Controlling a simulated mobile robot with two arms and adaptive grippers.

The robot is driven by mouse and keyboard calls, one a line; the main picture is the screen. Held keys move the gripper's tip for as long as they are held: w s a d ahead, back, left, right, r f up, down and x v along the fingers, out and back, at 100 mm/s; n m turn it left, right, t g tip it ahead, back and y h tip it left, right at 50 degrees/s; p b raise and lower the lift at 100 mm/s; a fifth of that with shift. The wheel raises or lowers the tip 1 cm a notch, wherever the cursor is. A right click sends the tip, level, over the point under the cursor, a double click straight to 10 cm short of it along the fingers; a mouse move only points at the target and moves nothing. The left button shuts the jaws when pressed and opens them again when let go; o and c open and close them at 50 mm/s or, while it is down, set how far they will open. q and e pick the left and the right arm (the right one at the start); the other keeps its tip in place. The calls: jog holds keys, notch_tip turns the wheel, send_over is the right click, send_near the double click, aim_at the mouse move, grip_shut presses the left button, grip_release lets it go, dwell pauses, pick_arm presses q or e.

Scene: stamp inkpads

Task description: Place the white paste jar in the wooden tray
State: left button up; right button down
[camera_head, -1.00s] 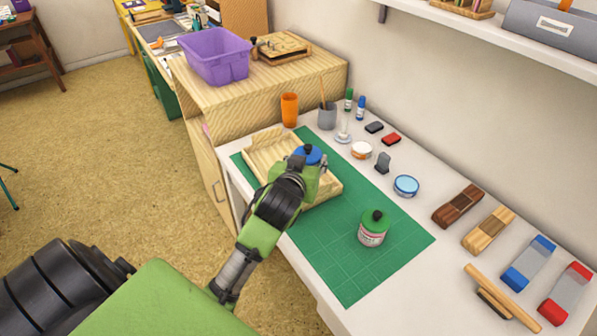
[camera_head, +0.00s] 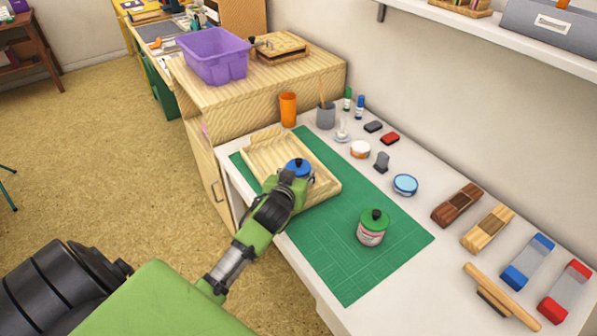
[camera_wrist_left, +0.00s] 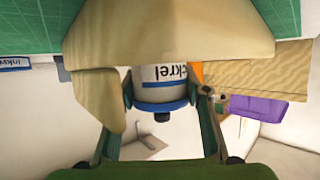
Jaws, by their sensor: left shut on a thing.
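The white paste jar with a blue lid (camera_head: 298,167) is upright at the wooden tray (camera_head: 262,156), near the tray's right part. My left gripper (camera_head: 296,178) is shut on it. In the left wrist view, which is upside down, the fingers (camera_wrist_left: 165,98) stand on both sides of the jar's white label (camera_wrist_left: 160,76). There the tray's wood (camera_wrist_left: 165,32) hides the jar's base, so I cannot tell whether it touches the tray floor. My right gripper is not in view.
A green-lidded jar (camera_head: 372,229) stands on the green mat (camera_head: 345,270). An orange cup (camera_head: 288,109), a grey cup (camera_head: 326,116), a white tub (camera_head: 360,149) and a light-blue tin (camera_head: 405,184) stand behind. The mat's front part is clear.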

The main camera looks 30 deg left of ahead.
pick_arm(q)
jog(key=o, duration=1)
jog(key=v, duration=1.2)
jog(key=shift+s, duration=0.1)
